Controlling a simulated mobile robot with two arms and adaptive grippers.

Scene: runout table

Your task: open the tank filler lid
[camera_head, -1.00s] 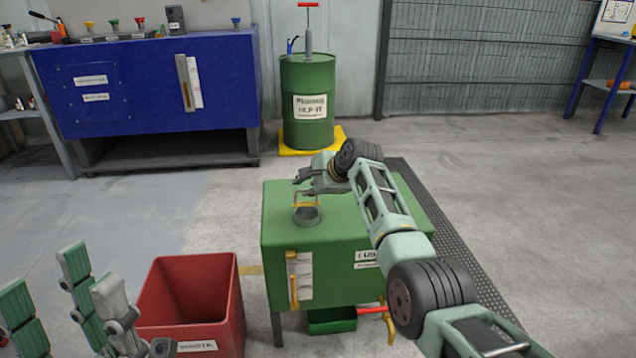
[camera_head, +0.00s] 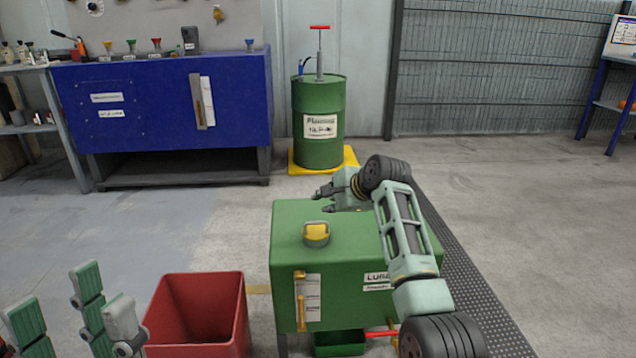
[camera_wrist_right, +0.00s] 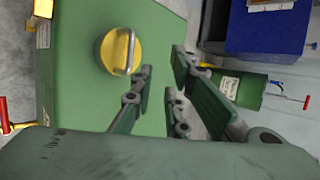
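The green tank (camera_head: 345,265) stands in the middle of the head view. Its filler lid (camera_head: 316,231), yellow with a grey rim, sits on top near the left side and appears down over the filler neck. In the right wrist view the lid (camera_wrist_right: 118,52) is a yellow disc with a metal loop handle across it. My right gripper (camera_head: 322,201) is above the tank's back edge, apart from the lid; in the wrist view its fingers (camera_wrist_right: 160,62) are spread with nothing between them. My left gripper (camera_head: 65,302) is at the lower left, fingers spread and empty.
A red bin (camera_head: 197,315) stands left of the tank. A green drum (camera_head: 318,140) with a pump stands behind on a yellow base, and a blue cabinet (camera_head: 150,115) is at the back left. A dark mat (camera_head: 460,265) lies right of the tank.

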